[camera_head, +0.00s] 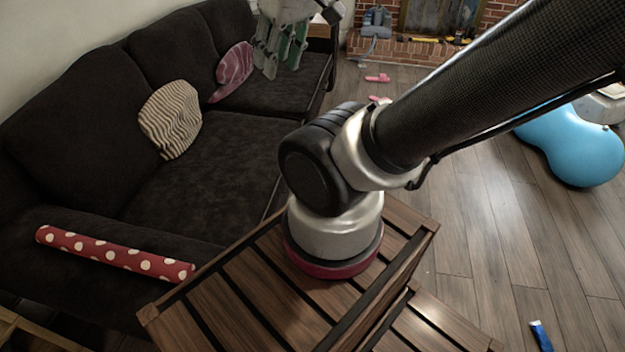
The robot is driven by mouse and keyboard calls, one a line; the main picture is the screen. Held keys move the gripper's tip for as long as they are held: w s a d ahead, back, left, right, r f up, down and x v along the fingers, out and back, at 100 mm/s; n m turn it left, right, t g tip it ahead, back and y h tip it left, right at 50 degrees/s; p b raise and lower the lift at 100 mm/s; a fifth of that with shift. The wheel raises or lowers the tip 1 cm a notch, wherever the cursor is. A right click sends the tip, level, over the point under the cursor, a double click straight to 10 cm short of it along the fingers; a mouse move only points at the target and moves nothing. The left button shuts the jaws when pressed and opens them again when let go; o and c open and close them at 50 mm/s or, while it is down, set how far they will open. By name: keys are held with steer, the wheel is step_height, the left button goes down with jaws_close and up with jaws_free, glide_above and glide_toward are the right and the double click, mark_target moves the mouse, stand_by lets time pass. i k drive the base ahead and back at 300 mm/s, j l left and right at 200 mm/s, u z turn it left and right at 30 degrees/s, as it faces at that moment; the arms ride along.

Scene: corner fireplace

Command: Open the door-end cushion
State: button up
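A dark sofa (222,150) runs along the left wall, with seat cushions and back cushions. A striped beige and black cushion (170,119) leans on its back in the middle. A purple-red cushion (234,70) leans farther back, towards the far end. No door is in view, so I cannot tell which cushion is the door-end one. My gripper (280,58) hangs over the far end of the sofa, at the top of the picture, in front of the far seat. Its fingers point down; their gap is unclear. I see nothing held in it.
A red roll with white dots (115,254) lies on the near armrest. A slatted wooden piece (290,309) stands below my arm. A blue rounded object (572,145), pink items (377,78) and a blue tube (541,336) lie on the floor. A brick fireplace (410,50) stands behind.

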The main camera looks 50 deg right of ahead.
mark_target(229, 180)
steer(key=k+j+z, duration=0.1)
steer(key=z, duration=0.2)
steer(key=k+j+z, duration=0.1)
steer(key=z, duration=0.25)
steer(key=i+l+z, duration=0.2)
steer(key=i, duration=0.15)
steer(key=i+l+u, duration=0.1)
steer(key=i+l, duration=0.2)
steer(key=i, duration=0.05)
